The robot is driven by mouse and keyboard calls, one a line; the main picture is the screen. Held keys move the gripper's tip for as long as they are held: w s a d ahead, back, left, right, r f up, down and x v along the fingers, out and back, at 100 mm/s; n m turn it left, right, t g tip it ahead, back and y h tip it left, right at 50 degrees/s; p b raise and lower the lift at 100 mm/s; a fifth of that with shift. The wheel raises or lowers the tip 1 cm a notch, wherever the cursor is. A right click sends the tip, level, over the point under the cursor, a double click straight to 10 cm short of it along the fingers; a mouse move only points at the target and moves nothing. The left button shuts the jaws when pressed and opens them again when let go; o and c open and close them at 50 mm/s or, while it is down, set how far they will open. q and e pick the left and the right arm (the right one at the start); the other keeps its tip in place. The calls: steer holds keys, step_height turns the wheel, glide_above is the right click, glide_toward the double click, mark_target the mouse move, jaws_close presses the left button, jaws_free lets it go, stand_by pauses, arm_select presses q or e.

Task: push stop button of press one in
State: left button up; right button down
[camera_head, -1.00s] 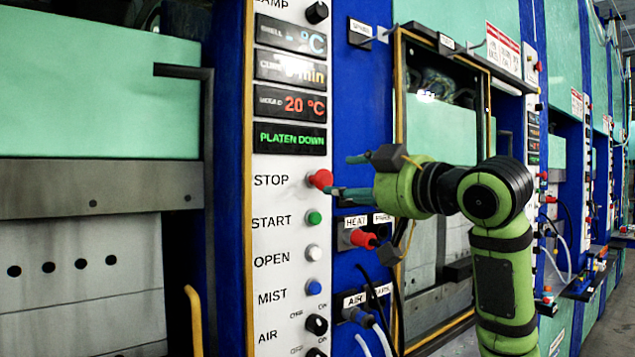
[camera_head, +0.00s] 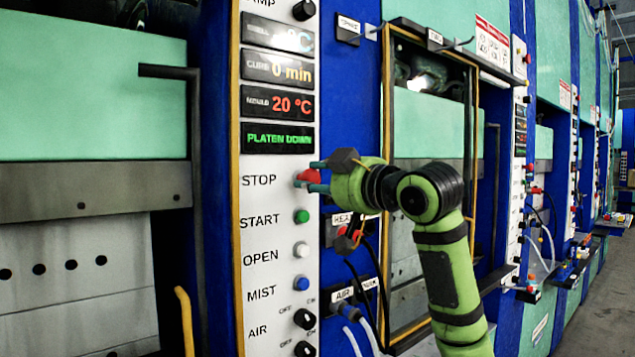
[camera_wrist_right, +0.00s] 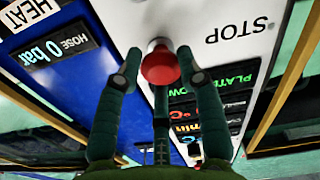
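The red stop button (camera_head: 309,176) sticks out of the white control panel beside the printed word STOP. My right gripper (camera_head: 318,176) is at the button, with its dark teal fingers reaching in from the right. In the right wrist view the red button (camera_wrist_right: 160,65) lies between the spread fingers (camera_wrist_right: 159,72), one on each side and a third below it in the picture. The fingers look open; whether they touch the button I cannot tell. My left gripper is out of view.
Below are the green start button (camera_head: 301,216), white open button (camera_head: 300,248) and blue mist button (camera_head: 300,282). A display (camera_head: 277,138) reads PLATEN DOWN. Hoses (camera_head: 360,300) hang below right. More presses line the right; bare floor (camera_head: 600,290) shows there.

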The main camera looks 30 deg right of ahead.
steer(key=shift+w+a+f+p, duration=0.1)
steer(key=shift+w+f+p, duration=0.1)
steer(key=shift+w+p, duration=0.55)
steer(key=shift+f, duration=0.1)
steer(key=c, duration=1)
jaws_free()
steer(key=shift+w, duration=0.1)
steer(key=shift+o, duration=1)
steer(key=shift+w, duration=0.25)
steer(key=shift+s, duration=0.3)
steer(key=s+d, duration=0.1)
steer(key=s, duration=1)
steer(key=shift+s, duration=0.15)
steer(key=shift+f, duration=0.1)
